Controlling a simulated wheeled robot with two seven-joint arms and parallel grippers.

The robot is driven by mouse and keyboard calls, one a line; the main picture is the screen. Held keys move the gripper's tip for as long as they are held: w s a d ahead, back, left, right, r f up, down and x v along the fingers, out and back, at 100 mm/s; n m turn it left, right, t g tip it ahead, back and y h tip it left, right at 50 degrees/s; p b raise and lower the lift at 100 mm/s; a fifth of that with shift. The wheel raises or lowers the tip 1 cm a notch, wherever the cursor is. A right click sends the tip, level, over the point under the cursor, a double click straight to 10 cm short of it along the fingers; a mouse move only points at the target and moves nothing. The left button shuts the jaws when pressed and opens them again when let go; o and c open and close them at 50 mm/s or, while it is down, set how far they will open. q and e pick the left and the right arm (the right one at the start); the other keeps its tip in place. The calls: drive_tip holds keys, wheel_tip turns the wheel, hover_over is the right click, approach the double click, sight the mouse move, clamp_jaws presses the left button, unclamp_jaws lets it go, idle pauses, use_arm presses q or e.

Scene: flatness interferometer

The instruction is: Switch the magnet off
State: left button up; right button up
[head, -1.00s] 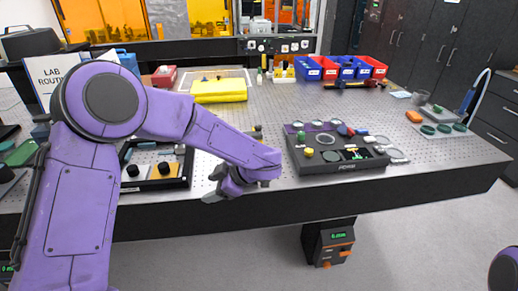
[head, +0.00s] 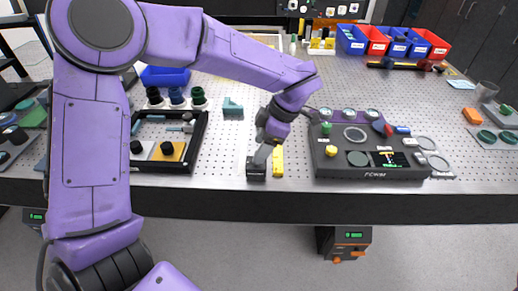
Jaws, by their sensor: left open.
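My left gripper (head: 264,152) points down over the perforated optical table, left of the dark console. It is open, with its fingers just above or beside a small dark block (head: 256,173) near the table's front edge. This block may be the magnet's base; its switch cannot be made out and the gripper hides part of it. A narrow yellow piece (head: 278,161) stands right beside it. Whether the fingers touch either one, I cannot tell. My right gripper is out of view.
The dark console (head: 345,172) with a lit display stands close on the right. A black tray (head: 199,143) with knobbed parts lies on the left. A small teal block (head: 233,109) is behind the gripper. Red and blue bins (head: 398,45) stand at the back.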

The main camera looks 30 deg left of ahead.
use_arm(q)
drive_tip(key=shift+w+x, duration=0.2)
drive_tip(key=shift+x, duration=1)
drive_tip(key=shift+s+f, duration=0.2)
drive_tip(key=shift+f, duration=0.05)
drive_tip(key=c, duration=1.1)
drive_tip(key=shift+o, duration=0.2)
